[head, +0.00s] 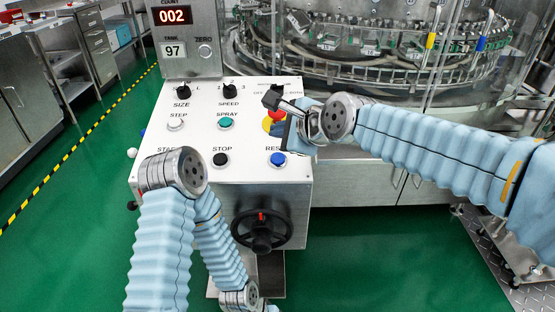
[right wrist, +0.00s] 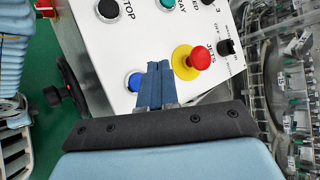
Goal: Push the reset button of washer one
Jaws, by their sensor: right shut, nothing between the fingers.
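The blue reset button (head: 277,159) sits at the lower right of the white control panel (head: 245,176), its label partly visible. It also shows in the right wrist view (right wrist: 134,81), just left of my fingers. My right gripper (head: 278,130) is above the panel, near the reset button and the red stop knob (head: 277,115). In the right wrist view its dark blue fingers (right wrist: 158,66) are shut together and empty. Whether they touch the panel cannot be told. My left arm bends in front of the panel's left side; its gripper is not clearly seen.
The black stop button (head: 221,159), teal spray button (head: 225,123), step button (head: 176,124) and knobs share the panel. A black handwheel (head: 262,231) projects below. The glass-walled rotary washer (head: 365,65) stands behind. Green floor is open at the lower right.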

